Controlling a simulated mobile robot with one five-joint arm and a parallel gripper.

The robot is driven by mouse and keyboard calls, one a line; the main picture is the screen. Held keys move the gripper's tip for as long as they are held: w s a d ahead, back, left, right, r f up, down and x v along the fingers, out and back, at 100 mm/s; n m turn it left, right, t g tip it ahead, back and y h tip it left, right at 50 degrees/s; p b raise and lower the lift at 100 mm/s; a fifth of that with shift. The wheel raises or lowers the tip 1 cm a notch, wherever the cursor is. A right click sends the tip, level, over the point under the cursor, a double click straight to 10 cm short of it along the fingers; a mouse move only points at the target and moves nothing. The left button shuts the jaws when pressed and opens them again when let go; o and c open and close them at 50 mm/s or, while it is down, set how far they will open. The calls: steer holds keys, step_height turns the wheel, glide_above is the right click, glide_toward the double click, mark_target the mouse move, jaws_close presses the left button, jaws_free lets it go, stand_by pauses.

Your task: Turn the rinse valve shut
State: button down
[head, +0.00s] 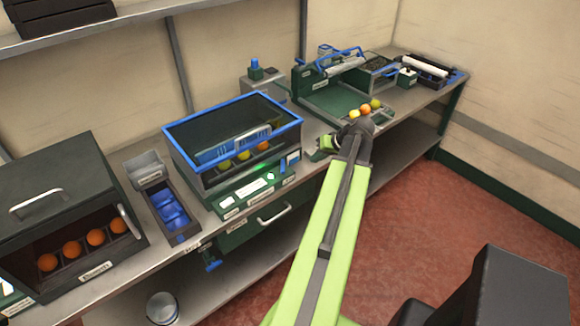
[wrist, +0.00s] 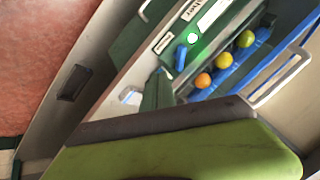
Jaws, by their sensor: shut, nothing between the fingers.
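I cannot read a label that names the rinse valve. A blue valve-like handle (head: 212,264) hangs below the bench edge at the left, well away from my gripper. A blue lever (head: 292,158) stands on the right of the weighing unit's front, close to my gripper. The same lever shows in the wrist view (wrist: 181,58), beside a lit green lamp (wrist: 193,39). A blue knob (head: 255,64) tops a grey box at the back.
A blue-rimmed crate (head: 171,130) sits over the weighing unit, with fruit below it. More fruit (head: 364,109) lies on the green station (head: 318,98) beyond my wrist. A dark cabinet (head: 60,182) with oranges stands left. The red floor (head: 440,215) in front is partly clear.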

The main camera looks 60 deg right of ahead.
mark_target(283, 169)
steer(key=shift+w+a+f+b, duration=0.3)
steer(key=shift+w+f+b, duration=1.05)
steer(key=shift+w, duration=0.2)
steer(key=shift+w+a+f+b, duration=0.3)
steer(key=shift+w+f+b, duration=1)
steer(key=shift+w, duration=0.3)
steer(key=shift+w+a+f+b, duration=0.3)
steer(key=shift+w+f+b, duration=1)
steer(key=shift+w, duration=0.25)
steer(key=shift+s, duration=0.2)
